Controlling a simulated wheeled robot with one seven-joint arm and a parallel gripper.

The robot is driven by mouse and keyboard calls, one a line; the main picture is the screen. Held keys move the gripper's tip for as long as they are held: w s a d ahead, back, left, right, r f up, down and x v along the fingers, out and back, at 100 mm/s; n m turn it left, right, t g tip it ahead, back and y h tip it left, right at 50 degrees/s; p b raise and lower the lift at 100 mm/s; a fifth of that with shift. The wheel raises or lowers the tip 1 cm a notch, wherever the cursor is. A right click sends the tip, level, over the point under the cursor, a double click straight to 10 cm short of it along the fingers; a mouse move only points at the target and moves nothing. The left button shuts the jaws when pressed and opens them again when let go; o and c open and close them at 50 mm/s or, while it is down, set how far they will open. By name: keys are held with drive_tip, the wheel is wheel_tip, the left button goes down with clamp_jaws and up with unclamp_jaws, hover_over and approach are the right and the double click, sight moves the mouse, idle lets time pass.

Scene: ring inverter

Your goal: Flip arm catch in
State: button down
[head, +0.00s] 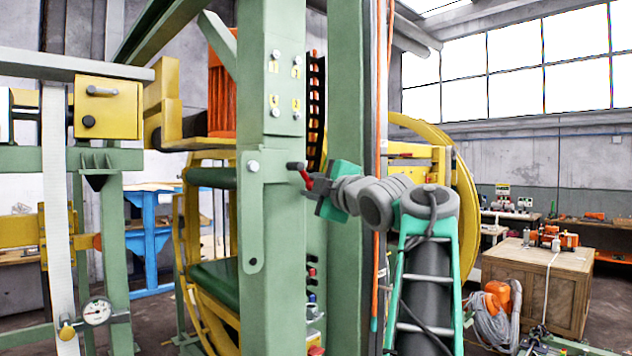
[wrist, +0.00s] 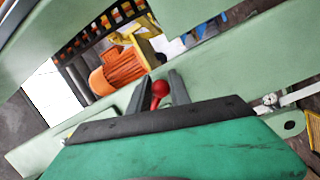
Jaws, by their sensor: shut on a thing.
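The arm catch shows as a red-knobbed lever (head: 306,176) beside the green upright post in the head view. In the wrist view its red ball (wrist: 160,89) sits between the two dark fingers. My gripper (head: 311,186) reaches in from the right and is shut on this red knob; it also shows in the wrist view (wrist: 159,95). A green plate (head: 253,215) with a bolt at its top lies against the post's face, and its upper edge runs right towards a dark round end (head: 295,165) near the knob. The fingers hide part of the catch.
The green post (head: 283,110) stands close left of my gripper, and a second green column (head: 346,90) stands behind it. A yellow ring (head: 465,200) is behind my arm. An orange motor (wrist: 118,70) lies beyond the fingers. A wooden crate (head: 535,285) stands at the right.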

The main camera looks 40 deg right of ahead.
drive_tip(key=a+m+p, duration=0.1)
drive_tip(key=m, duration=0.1)
drive_tip(key=a+f+m+g+p, duration=0.1)
drive_tip(key=m, duration=0.1)
drive_tip(key=shift+y, duration=0.3)
drive_tip(key=shift+s+a+f+m+g+p, duration=0.1)
drive_tip(key=shift+a+m+g+p, duration=0.1)
drive_tip(key=shift+a+m+p, duration=0.5)
drive_tip(key=shift+a+f+m+g+p, duration=0.1)
drive_tip(key=shift+a+m+g+p, duration=0.2)
drive_tip(key=shift+m, duration=0.7)
drive_tip(key=shift+r, duration=0.1)
drive_tip(key=c, duration=1.3)
unclamp_jaws()
drive_tip(key=shift+o, duration=0.5)
